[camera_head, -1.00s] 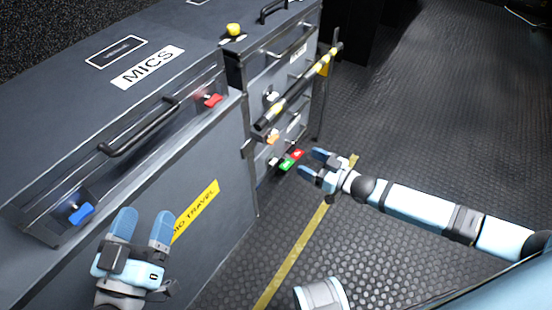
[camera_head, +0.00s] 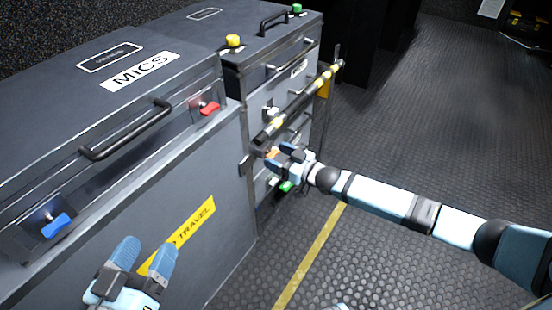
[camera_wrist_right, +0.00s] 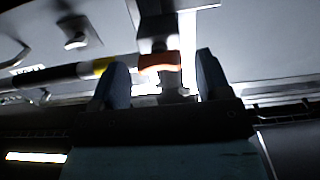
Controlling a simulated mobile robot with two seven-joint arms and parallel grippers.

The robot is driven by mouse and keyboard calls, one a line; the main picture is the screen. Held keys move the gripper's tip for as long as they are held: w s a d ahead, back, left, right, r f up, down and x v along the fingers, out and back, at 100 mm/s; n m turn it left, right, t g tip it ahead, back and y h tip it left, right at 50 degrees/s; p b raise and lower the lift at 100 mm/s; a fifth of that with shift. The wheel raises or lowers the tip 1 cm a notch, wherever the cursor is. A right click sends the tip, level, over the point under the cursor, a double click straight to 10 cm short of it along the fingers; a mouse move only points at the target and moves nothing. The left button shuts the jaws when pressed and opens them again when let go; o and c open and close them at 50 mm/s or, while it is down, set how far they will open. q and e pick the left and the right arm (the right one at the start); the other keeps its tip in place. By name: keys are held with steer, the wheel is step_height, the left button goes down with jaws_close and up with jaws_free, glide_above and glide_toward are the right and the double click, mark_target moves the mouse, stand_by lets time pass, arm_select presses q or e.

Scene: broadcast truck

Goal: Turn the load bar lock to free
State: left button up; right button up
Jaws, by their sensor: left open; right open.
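The load bar (camera_head: 300,104) is a black bar with yellow bands, running across the front of the drawer case. Its lock is an orange knob (camera_head: 272,153) at the bar's near end; in the right wrist view the orange lock (camera_wrist_right: 160,61) shows between my fingers. My right gripper (camera_head: 282,157) is open around or just in front of the lock; whether the fingers touch it I cannot tell. The bar also shows in the right wrist view (camera_wrist_right: 60,74). My left gripper (camera_head: 146,256) is open and empty in front of the MICS case.
The MICS case (camera_head: 60,110) has a black handle (camera_head: 128,130), a red latch (camera_head: 209,108) and a blue latch (camera_head: 56,225). Silver latches (camera_head: 270,113) and a green tag (camera_head: 286,186) sit near the bar. The floor to the right (camera_head: 430,130) is clear.

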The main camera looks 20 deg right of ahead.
steer(key=shift+w+a, duration=0.35)
steer(key=shift+w, duration=0.05)
steer(key=c, duration=0.9)
